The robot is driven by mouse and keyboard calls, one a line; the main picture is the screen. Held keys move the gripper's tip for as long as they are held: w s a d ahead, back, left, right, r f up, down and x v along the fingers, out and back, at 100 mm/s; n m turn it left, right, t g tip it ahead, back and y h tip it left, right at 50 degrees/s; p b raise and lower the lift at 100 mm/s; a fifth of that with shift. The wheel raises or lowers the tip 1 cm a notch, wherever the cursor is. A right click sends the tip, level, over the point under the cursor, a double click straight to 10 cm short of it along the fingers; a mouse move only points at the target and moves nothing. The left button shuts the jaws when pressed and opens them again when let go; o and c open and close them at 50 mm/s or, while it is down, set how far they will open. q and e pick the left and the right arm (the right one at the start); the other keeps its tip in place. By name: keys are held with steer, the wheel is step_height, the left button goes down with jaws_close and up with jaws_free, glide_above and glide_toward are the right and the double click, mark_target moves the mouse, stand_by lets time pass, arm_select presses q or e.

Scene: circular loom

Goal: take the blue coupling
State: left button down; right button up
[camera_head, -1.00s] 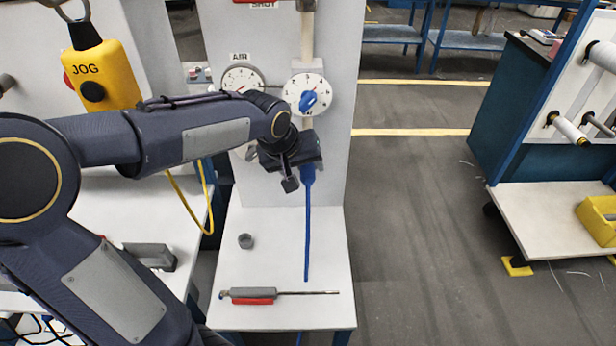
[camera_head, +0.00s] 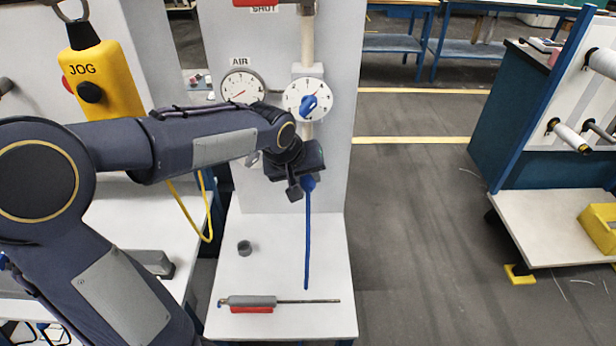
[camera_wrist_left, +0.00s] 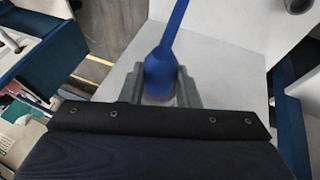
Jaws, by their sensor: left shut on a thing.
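The blue coupling (camera_wrist_left: 159,72) sits between the two fingers of my left gripper (camera_wrist_left: 160,88) in the left wrist view. The fingers touch it from both sides. A thin blue hose runs from the coupling. In the head view a small part of the coupling (camera_head: 309,184) shows below my left gripper (camera_head: 300,188), with the hose (camera_head: 307,240) hanging down over the white bench top. The upper part of the coupling is hidden by the gripper. My right gripper is in neither view.
On the white bench (camera_head: 330,265) lie a grey-and-red tool (camera_head: 252,303) with a long thin shaft and a small grey cup-like part (camera_head: 244,248). Behind the gripper stands a white panel with an air gauge (camera_head: 242,87) and a blue-knobbed dial (camera_head: 307,99). Open floor lies to the right.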

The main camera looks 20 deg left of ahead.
arm_select(q)
steer(key=shift+s+d, duration=0.1)
stand_by(0.4)
steer(key=shift+s+d, duration=0.15)
steer(key=shift+s, duration=0.3)
steer(key=s, duration=0.1)
steer(key=s+d, duration=0.1)
steer(key=shift+s+d+r+b, duration=0.15)
steer(key=shift+s+b, duration=0.2)
steer(key=shift+b, duration=0.05)
